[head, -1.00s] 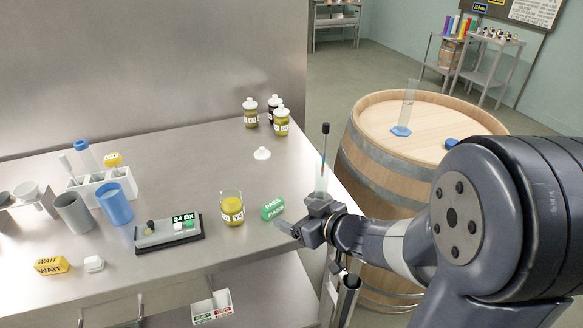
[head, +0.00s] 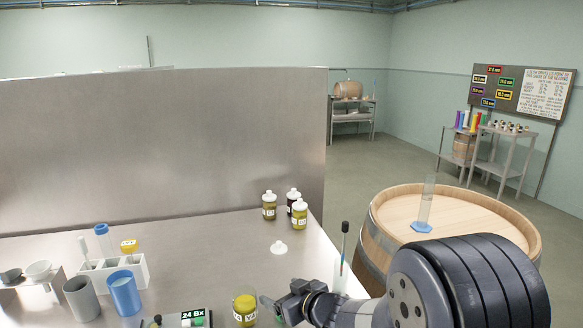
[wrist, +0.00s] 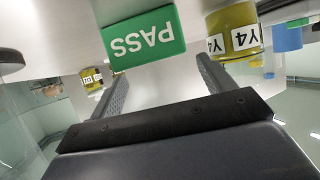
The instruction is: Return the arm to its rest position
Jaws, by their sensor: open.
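My gripper (head: 268,302) is at the bottom of the head view, over the right front part of the steel table (head: 200,250). Its two fingers are spread with nothing between them in the wrist view (wrist: 160,68). The green PASS block (wrist: 146,38) is just beyond the fingertips in the wrist view, apart from them as far as I can tell. In the head view the gripper mostly hides that block. The yellow-green Y4 jar (wrist: 236,38) stands beside it. It also shows left of my gripper in the head view (head: 244,309).
A barrel (head: 460,220) with a glass cylinder (head: 426,205) stands right of the table, near my arm. A dark-tipped thin stem (head: 344,240) rises behind my gripper. Capped jars (head: 269,207) stand at the back. A white rack (head: 128,272) and blue cup (head: 124,294) are at left.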

